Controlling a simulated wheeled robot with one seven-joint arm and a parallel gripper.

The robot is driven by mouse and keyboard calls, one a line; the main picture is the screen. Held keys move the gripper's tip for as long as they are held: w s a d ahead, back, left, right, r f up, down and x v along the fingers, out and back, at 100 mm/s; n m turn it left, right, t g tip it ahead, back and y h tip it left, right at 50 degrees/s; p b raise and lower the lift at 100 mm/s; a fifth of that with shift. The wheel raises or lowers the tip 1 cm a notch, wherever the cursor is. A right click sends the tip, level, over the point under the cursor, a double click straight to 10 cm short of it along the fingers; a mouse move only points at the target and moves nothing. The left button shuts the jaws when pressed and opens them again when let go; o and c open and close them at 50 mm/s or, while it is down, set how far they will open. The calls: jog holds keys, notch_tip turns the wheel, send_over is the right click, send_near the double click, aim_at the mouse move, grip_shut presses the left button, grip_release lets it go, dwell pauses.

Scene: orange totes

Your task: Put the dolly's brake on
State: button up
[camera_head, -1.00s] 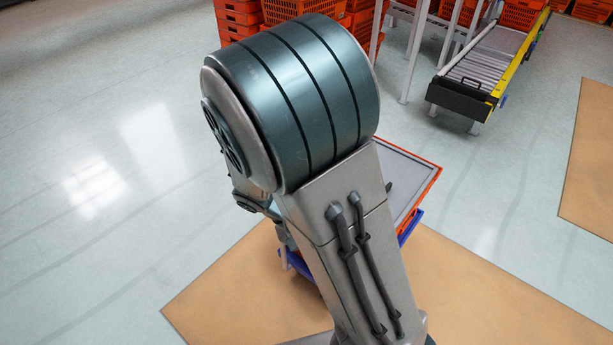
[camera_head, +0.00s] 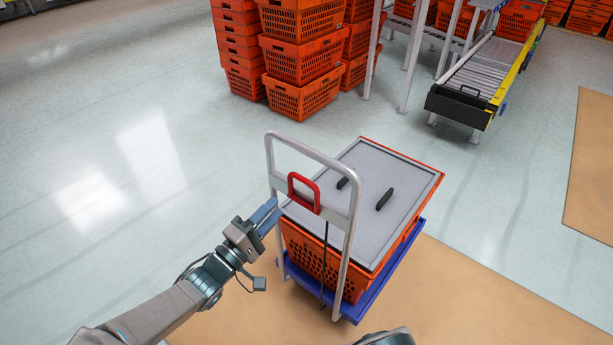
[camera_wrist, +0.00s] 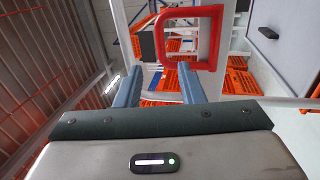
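The dolly has a white tubular push handle (camera_head: 350,225) and a blue deck (camera_head: 372,295). A red loop-shaped brake lever (camera_head: 303,192) sits on the handle's crossbar, and a dark cable runs down from it. My gripper (camera_head: 270,212) is just left of the handle, close to the lever and apart from it. In the wrist view the two blue fingers (camera_wrist: 160,80) are spread with nothing between them. The red lever (camera_wrist: 215,40) is ahead of them, mostly toward the right finger.
An orange tote (camera_head: 312,255) with a grey lid (camera_head: 365,205) stands on the deck; two black grips are on the lid. Stacked orange totes (camera_head: 300,60) and a roller conveyor (camera_head: 485,75) are behind. The floor at left is clear.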

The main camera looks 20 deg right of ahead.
jog(key=x, duration=1.3)
jog(key=shift+d+f, duration=0.1)
jog(key=shift+f, duration=0.05)
grip_shut()
